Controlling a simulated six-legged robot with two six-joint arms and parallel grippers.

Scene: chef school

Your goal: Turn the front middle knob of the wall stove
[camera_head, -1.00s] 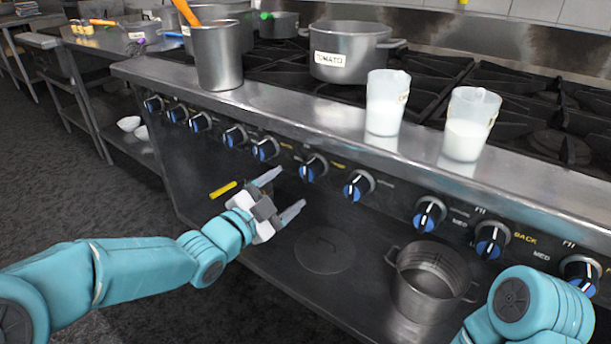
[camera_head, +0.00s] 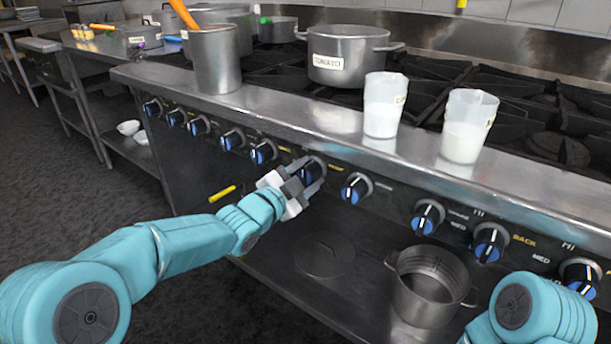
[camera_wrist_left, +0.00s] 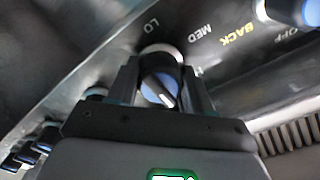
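The wall stove's front panel (camera_head: 290,215) carries a row of black-and-blue knobs. My left gripper (camera_head: 311,174) is at one knob (camera_head: 314,163) near the middle of the row, partly hiding it. In the left wrist view this knob (camera_wrist_left: 160,85) sits between the two fingers of the gripper (camera_wrist_left: 162,84), its white mark pointing to the lower right. The fingers are apart on either side of it; I see no clear grip. The neighbouring knob (camera_head: 356,188) to the right is free. My right gripper is out of view; only part of that arm shows.
Two measuring cups of white contents (camera_head: 383,106) (camera_head: 467,126) and a metal pot (camera_head: 216,70) stand on the ledge above the knobs. A labelled pot (camera_head: 347,57) stands on the burners. An open pot (camera_head: 427,300) is on the lower shelf.

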